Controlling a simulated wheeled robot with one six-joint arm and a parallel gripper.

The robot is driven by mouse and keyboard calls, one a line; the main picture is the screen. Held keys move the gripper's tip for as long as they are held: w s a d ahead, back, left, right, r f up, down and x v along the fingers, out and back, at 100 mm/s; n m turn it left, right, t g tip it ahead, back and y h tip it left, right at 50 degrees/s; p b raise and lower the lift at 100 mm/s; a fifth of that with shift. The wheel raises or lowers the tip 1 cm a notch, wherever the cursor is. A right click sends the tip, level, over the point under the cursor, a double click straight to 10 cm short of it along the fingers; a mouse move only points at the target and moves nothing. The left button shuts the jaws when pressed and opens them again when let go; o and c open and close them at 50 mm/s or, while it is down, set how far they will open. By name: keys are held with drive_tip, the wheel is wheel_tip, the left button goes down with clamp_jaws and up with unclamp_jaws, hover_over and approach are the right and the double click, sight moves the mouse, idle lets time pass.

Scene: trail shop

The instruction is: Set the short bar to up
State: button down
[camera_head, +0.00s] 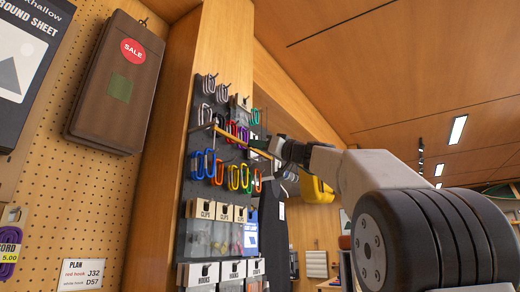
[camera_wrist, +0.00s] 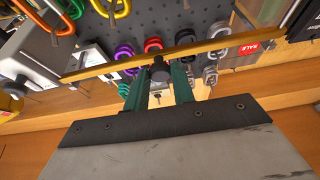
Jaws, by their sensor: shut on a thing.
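A thin yellow-brown bar, which I take for the short bar (camera_head: 228,136), slants across the front of the dark hook board in the head view. Its left end is higher than its right end. In the wrist view the bar (camera_wrist: 215,48) crosses the picture beyond my fingertips, with a dark knob (camera_wrist: 160,70) near its middle. My gripper (camera_wrist: 161,88) has green fingers on both sides of the knob and is shut on it. In the head view my gripper (camera_head: 262,147) is at the bar's right part, and the exact contact is too small to see.
The pegboard (camera_head: 210,180) carries several coloured carabiners (camera_head: 239,178) close around the bar. Boxes labelled clips (camera_head: 222,212) and hooks (camera_head: 215,271) hang below. A brown case (camera_head: 115,85) with a sale sticker hangs at the left. A wooden upright (camera_head: 172,130) stands between.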

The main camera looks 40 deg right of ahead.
drive_tip(key=c, duration=1.2)
unclamp_jaws()
drive_tip(key=shift+r, duration=0.1)
drive_tip(key=shift+s, duration=0.1)
drive_tip(key=v, duration=0.7)
drive_tip(key=shift+s+d+f, duration=0.15)
drive_tip(key=shift+s+f, duration=0.05)
drive_tip(key=shift+s, duration=0.1)
